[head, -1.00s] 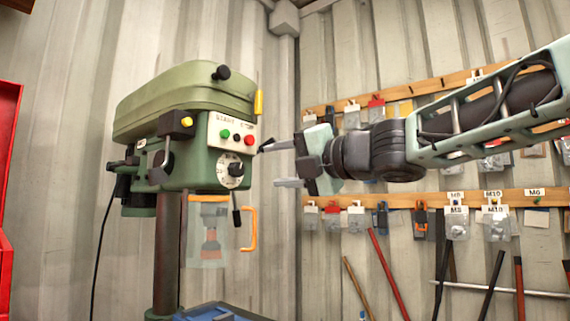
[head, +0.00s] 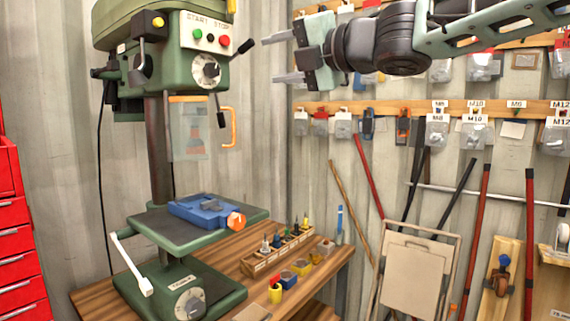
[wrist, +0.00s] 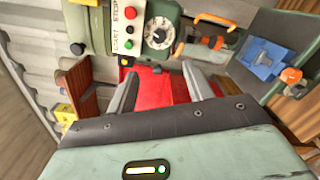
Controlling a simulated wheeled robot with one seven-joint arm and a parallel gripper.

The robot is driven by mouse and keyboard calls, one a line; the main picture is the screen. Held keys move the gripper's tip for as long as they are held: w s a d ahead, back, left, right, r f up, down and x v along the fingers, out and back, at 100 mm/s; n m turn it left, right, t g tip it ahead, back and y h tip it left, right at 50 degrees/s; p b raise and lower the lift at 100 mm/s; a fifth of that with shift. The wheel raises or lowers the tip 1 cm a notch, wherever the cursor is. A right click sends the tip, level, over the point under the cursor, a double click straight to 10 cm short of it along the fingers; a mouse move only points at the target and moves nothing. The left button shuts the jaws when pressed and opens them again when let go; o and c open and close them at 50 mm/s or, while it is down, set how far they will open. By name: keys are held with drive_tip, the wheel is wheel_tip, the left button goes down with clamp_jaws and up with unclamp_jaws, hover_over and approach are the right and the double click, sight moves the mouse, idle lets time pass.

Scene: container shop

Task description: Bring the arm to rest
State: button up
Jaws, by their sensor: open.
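My gripper (head: 282,60) is in the upper middle of the head view, at the end of my arm, which reaches in from the right. Its two fingers point left toward the green drill press (head: 165,70) and are spread apart with nothing between them. A gap shows between the fingertips and the press head. In the wrist view my gripper (wrist: 168,85) is also open and empty. The press's control panel (wrist: 135,30), with its buttons and dial, shows beyond the fingers.
A blue vise (head: 200,208) with an orange knob sits on the press table. A wooden bench (head: 325,262) holds a rack of small tools (head: 275,254) and several small containers. A red drawer cabinet (head: 18,240) stands at left. Packets hang on wall rails (head: 390,108); long bars lean below.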

drive_tip(key=s+d+f+m+g+h, duration=0.1)
drive_tip(key=s+d+f+m+h, duration=0.15)
drive_tip(key=f+m, duration=0.5)
drive_tip(key=s+d+f+m+h, duration=0.1)
drive_tip(key=s+f+m+h, duration=0.25)
drive_tip(key=f, duration=0.75)
drive_tip(key=s+d+f+m+g+h, duration=0.1)
drive_tip(key=s+d+f+m+h, duration=0.15)
drive_tip(key=f+m, duration=0.5)
drive_tip(key=s+d+f+m+g+h, duration=0.2)
drive_tip(key=s+d+f+m+g, duration=0.1)
drive_tip(key=s+f, duration=0.5)
drive_tip(key=s+d+f+m+g+h, duration=0.3)
drive_tip(key=s+f, duration=0.6)
drive_tip(key=s, duration=0.6)
drive_tip(key=d+m+g, duration=0.1)
drive_tip(key=d+g, duration=0.1)
drive_tip(key=d, duration=0.1)
drive_tip(key=shift+f+g, duration=0.2)
drive_tip(key=shift+g, duration=0.2)
drive_tip(key=shift+s+d, duration=0.1)
